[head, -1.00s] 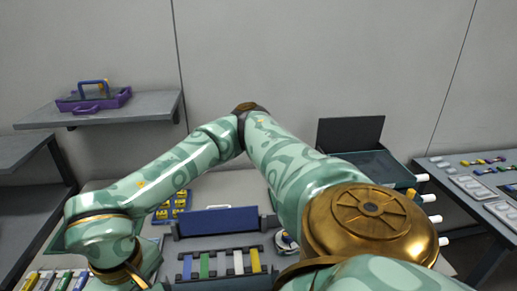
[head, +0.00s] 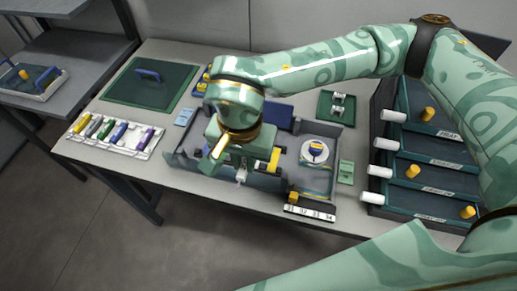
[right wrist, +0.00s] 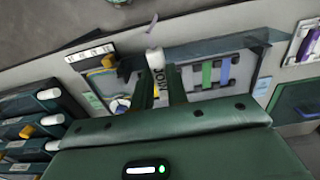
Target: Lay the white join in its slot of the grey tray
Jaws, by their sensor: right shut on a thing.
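The grey tray (head: 176,160) lies on the bench in the middle of the head view, and it also shows in the right wrist view (right wrist: 250,92). My right gripper (head: 236,172) points down over its front part. The gripper is shut on the white join (head: 241,175), a small white piece. In the right wrist view the join (right wrist: 154,57) shows between the tips of the two dark fingers. The word JOIN is readable between the fingers; my fingers partly cover that area. I cannot tell whether the join touches the tray. My left gripper is not in view.
Drawers with white handles (head: 377,171) stand at the right.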

